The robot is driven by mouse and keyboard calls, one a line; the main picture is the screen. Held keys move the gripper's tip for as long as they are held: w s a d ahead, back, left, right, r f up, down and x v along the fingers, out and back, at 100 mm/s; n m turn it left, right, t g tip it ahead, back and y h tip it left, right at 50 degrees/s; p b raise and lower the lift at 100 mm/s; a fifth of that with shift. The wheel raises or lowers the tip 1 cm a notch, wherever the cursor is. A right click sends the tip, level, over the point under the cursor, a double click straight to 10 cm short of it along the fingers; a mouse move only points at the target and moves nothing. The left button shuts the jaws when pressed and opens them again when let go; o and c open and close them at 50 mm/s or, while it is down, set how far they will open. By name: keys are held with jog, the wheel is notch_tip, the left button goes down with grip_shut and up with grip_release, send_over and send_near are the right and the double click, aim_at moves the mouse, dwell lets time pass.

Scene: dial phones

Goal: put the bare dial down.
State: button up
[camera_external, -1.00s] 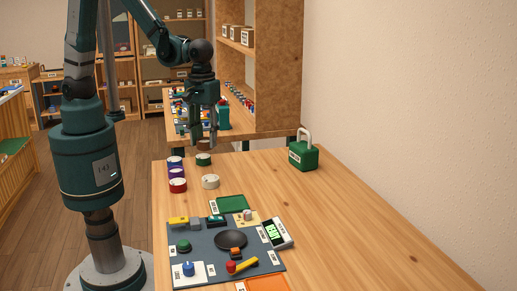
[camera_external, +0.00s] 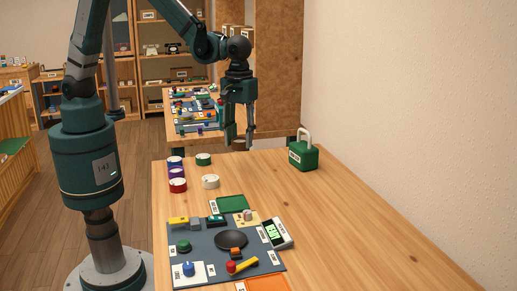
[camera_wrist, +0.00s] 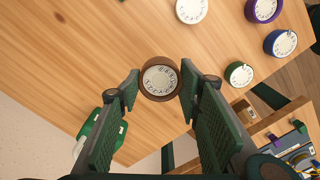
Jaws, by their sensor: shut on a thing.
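The bare dial, a brown round one with a pale numbered face (camera_wrist: 160,79), sits between the fingertips of my gripper (camera_wrist: 160,76) in the wrist view. My gripper is shut on its sides, and the face is turned to the wrist camera. In the external view my gripper (camera_external: 238,139) points down at the far end of the wooden table (camera_external: 330,220). The brown dial (camera_external: 239,145) shows small at its fingertips, near the table's far edge. It appears held above the tabletop, but its exact height is hard to tell.
White (camera_external: 210,181), green (camera_external: 203,159), blue (camera_external: 174,161), purple (camera_external: 176,171) and red (camera_external: 178,185) dials stand to the left. A green handled case (camera_external: 303,155) stands right. A grey board with parts (camera_external: 205,255) lies nearer. The right table area is clear.

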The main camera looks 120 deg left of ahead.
jog(key=w+a, duration=0.5)
jog(key=w, duration=0.7)
jog(key=w+a+p, duration=0.1)
jog(key=w+a, duration=0.3)
jog(key=w, duration=0.9)
jog(key=shift+w+a+f, duration=0.25)
jog(key=shift+a+f, duration=0.15)
jog(key=shift+f, duration=0.05)
send_over(318, 183)
jog(key=shift+a+f+b, duration=0.15)
jog(key=shift+f+b, duration=0.15)
jog(key=shift+f, duration=2.8)
jog(key=shift+f, duration=0.1)
jog(key=shift+f, duration=1.8)
jog(key=shift+f+b, duration=0.1)
jog(key=shift+b, duration=0.2)
jog(key=o, duration=0.5)
jog(key=shift+f, duration=0.1)
jog(key=o, duration=0.5)
jog(key=shift+c, duration=0.2)
